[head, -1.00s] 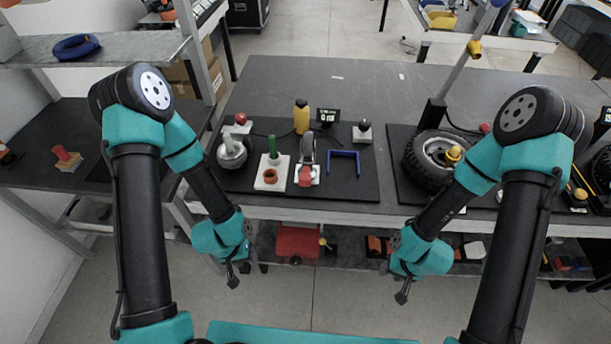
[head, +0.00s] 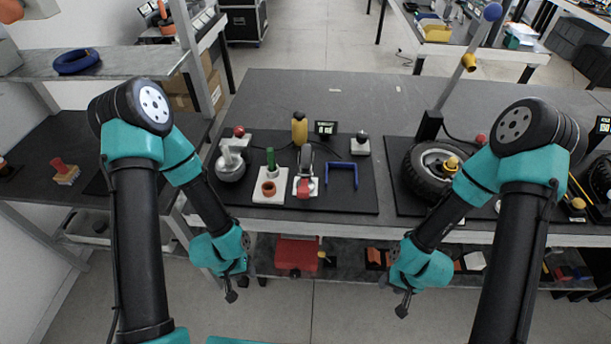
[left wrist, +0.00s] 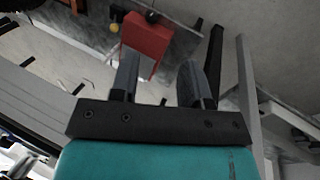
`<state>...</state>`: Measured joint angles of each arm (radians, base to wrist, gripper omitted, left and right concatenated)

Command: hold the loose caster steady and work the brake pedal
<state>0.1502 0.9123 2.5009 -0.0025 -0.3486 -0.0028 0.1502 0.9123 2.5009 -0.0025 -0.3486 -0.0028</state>
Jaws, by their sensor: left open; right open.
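A caster (head: 306,163) with a dark wheel and a red pedal (head: 305,188) stands on a white plate on the left black mat of the bench. Its details are small in the head view. My left gripper (head: 231,289) hangs open and empty below the bench's front edge, left of and nearer than the caster. In the left wrist view its two fingers (left wrist: 160,82) are apart with nothing between them. My right gripper (head: 403,303) hangs open and empty in front of the bench, right of the caster. Neither gripper touches it.
A large wheel (head: 428,170) lies right. A red box (head: 297,254) is underneath.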

